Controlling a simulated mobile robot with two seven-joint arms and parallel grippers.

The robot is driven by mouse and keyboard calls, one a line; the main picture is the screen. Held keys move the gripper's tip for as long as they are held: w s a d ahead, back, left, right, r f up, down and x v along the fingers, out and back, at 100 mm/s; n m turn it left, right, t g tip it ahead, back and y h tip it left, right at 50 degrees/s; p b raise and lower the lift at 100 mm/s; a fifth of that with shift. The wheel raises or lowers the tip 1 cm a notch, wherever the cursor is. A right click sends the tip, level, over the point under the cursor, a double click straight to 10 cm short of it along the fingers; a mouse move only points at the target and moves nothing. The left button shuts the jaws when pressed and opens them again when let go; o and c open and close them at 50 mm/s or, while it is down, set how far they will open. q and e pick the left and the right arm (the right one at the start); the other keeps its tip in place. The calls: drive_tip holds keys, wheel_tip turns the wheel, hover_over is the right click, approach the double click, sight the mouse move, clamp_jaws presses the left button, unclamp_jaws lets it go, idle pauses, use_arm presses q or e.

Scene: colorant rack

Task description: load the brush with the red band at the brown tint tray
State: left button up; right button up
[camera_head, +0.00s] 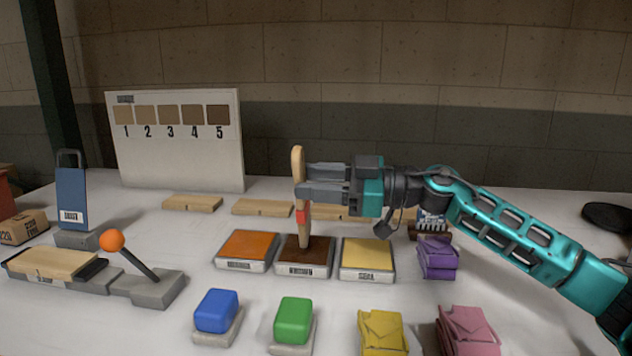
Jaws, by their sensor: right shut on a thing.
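The brush with the red band (302,216) has a pale wooden handle and stands close to upright. My right gripper (303,182) is shut on its handle, above the red band. The brush's lower end is at the dark brown surface of the brown tint tray (304,269), the middle of three trays; whether it touches cannot be told for certain. The orange tray (247,250) is to its left and the yellow tray (367,259) to its right. My left gripper is not in view.
A blue block (216,310) and a green block (293,320) stand in front, with yellow (383,333), pink (467,329) and purple (438,257) folded cloths. An orange-knobbed lever (113,241) is at left. A numbered swatch board (180,165) stands behind.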

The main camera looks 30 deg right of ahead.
drive_tip(key=shift+f, duration=0.35)
idle(0.4)
drive_tip(key=shift+f, duration=0.25)
idle(0.6)
